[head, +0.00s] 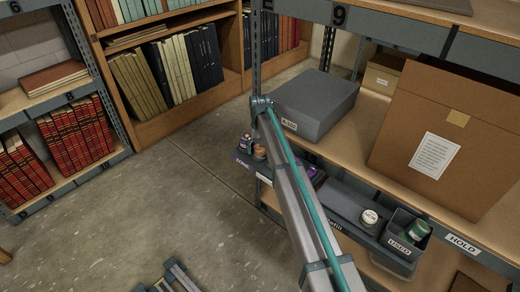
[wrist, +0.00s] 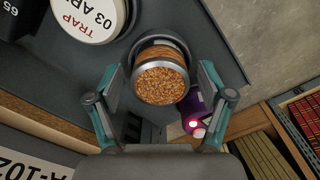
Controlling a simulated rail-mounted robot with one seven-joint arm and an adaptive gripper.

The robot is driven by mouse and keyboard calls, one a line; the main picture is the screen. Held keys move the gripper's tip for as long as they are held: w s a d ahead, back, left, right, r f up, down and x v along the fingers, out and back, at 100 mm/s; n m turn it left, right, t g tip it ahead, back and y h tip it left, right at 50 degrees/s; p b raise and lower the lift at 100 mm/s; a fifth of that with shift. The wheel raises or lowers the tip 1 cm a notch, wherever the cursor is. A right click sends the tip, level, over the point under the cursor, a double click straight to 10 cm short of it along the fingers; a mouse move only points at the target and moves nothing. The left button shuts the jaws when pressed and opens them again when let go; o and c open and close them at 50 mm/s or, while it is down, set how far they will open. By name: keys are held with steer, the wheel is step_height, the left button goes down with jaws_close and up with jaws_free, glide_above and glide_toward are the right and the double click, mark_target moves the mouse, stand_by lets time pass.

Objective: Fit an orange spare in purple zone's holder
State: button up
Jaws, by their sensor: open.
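A canister of orange granules (wrist: 160,84) with a metallic rim shows in the wrist view, standing in or in front of a dark round ring (wrist: 150,42). My gripper (wrist: 160,76) is open, with one finger on each side of the canister and gaps on both sides. A purple item (wrist: 194,104) with a glowing pink light (wrist: 193,125) is just beyond it.
A white-lidded trap (wrist: 84,14) is close to the left finger. In the head view, a refill tray (head: 345,207) holds a white-topped canister (head: 369,217). A USED bin (head: 401,243) holds a green canister (head: 418,230). A grey box (head: 315,98) stands above the ledge.

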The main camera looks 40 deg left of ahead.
step_height(320, 180, up, 13)
steer(key=shift+f, duration=0.2)
stand_by(0.3)
